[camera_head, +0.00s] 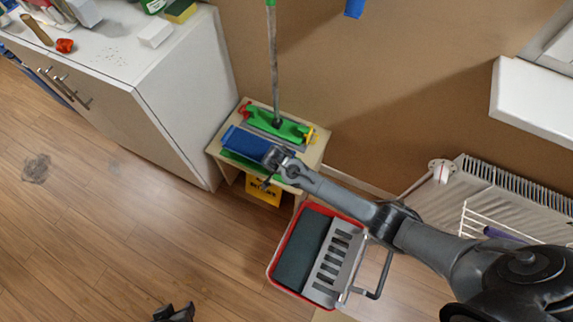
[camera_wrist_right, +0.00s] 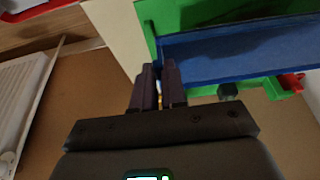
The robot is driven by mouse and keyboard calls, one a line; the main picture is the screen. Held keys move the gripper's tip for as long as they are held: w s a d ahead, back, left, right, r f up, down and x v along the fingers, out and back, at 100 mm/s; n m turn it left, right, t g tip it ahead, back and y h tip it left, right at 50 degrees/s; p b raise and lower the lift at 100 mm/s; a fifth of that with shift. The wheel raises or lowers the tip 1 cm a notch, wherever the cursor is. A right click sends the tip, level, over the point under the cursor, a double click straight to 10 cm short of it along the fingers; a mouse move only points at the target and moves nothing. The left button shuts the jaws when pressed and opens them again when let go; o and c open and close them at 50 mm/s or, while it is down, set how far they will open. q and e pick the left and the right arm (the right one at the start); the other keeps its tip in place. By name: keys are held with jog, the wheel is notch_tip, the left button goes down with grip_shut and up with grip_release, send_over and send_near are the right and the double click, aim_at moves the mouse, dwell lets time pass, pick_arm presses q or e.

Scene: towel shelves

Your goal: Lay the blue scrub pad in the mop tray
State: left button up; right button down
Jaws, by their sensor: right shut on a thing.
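The blue scrub pad (camera_head: 246,144) is over the small wooden stand in the head view. In the right wrist view, the pad (camera_wrist_right: 245,50) spans the upper right. My right gripper (camera_head: 273,160) is at the pad's right end, and in the wrist view its fingers (camera_wrist_right: 159,82) are shut on the pad's near edge. Green parts, seemingly the mop tray (camera_head: 236,159), show under and beside the pad; the green also shows in the wrist view (camera_wrist_right: 150,25). I cannot tell whether the pad touches the green. My left gripper (camera_head: 174,313) is partly visible at the bottom edge.
A green mop head (camera_head: 293,131) with an upright pole (camera_head: 273,60) stands at the back of the stand (camera_head: 314,152). A red bucket (camera_head: 275,268) with a grey wringer (camera_head: 335,262) is in front. A white cabinet (camera_head: 185,100) is left, a radiator (camera_head: 510,190) right.

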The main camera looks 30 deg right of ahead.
jog(key=shift+f, duration=0.55)
dwell(0.4)
jog(key=shift+f+b, duration=0.75)
jog(key=shift+f, duration=0.45)
jog(key=shift+f, duration=0.35)
dwell(0.5)
jog(key=shift+f+b, duration=0.4)
jog(key=shift+b, duration=0.1)
dwell(0.3)
jog(key=c, duration=1.1)
grip_release()
